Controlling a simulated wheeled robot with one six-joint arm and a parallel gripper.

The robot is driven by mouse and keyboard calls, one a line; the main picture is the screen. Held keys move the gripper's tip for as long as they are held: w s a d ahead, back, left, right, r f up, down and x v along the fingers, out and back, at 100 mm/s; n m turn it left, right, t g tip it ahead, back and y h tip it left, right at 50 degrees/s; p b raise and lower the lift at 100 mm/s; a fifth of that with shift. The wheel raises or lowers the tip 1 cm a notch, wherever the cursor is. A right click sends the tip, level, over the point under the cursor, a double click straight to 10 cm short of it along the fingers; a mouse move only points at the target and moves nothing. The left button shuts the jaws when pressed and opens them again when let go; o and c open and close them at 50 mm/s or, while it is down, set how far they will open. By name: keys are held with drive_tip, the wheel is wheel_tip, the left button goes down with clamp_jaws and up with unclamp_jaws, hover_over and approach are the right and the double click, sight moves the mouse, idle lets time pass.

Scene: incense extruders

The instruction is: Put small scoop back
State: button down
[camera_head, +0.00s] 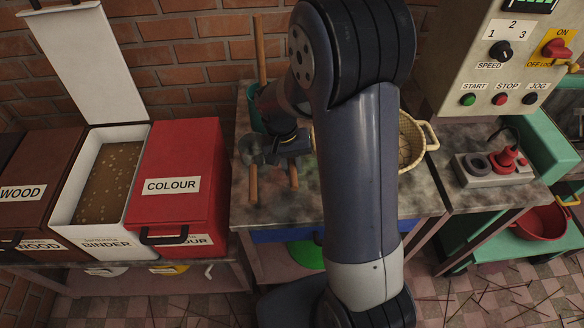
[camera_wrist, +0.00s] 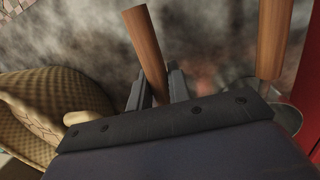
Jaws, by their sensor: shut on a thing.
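My gripper (camera_wrist: 157,84) is shut on a wooden handle (camera_wrist: 146,40), with one finger on each side of it. The held handle also shows in the head view (camera_head: 293,175), over the stone-topped table. I take it for the small scoop, but its bowl is hidden by my gripper. A second wooden handle (camera_wrist: 273,40) stands apart to the right in the wrist view, with a grey metal bowl (camera_wrist: 289,118) near its lower end. In the head view this second handle (camera_head: 253,186) is left of my gripper (camera_head: 291,150).
A woven basket (camera_head: 407,138) stands right of my arm. A red COLOUR box (camera_head: 182,165) and an open white BINDER box (camera_head: 70,205) are left of the table (camera_head: 290,212). A teal container (camera_head: 254,108) with a tall wooden stick stands at the back wall. The front tabletop is clear.

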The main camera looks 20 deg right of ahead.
drive_tip(key=shift+f, duration=0.9)
drive_tip(key=shift+f, duration=0.2)
drive_tip(key=c, duration=1.3)
unclamp_jaws()
drive_tip(key=shift+r, duration=0.1)
drive_tip(key=r, duration=0.4)
drive_tip(key=w+a+r, duration=0.1)
drive_tip(key=r, duration=0.7)
drive_tip(key=shift+w+a, duration=0.2)
drive_tip(key=shift+a, duration=0.2)
